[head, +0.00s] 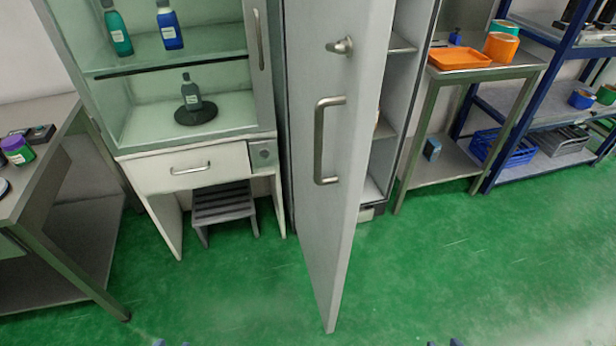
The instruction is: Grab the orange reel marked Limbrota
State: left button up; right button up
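The label is too small to read, so I cannot confirm the name Limbrota. The tips of my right gripper (444,343) show likewise at the bottom edge, apart and empty. Both are far from the orange reel.
A tall grey cabinet door (335,160) stands open in the middle. The orange tray (460,58) lies on the side table (430,78). A glass-fronted cabinet (190,150) and a workbench (50,190) stand left. Green floor (440,270) is clear in front.

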aim_at(500, 47)
jog(key=z, duration=1)
jog(key=i+l+z, duration=0.2)
jog(key=z, duration=0.3)
jog(key=i+z, duration=0.5)
jog(key=i+u, duration=0.15)
jog(key=i, duration=0.5)
jog(key=i+l+u, duration=0.2)
jog(key=i, duration=0.4)
jog(key=i+u, duration=0.3)
jog(key=i, duration=0.35)
jog(key=i+u, duration=0.25)
jog(key=i, duration=0.35)
jog(key=i+u, duration=0.75)
jog(key=i+l+u, duration=0.2)
jog(key=i+u, duration=0.15)
jog(key=i, duration=0.1)
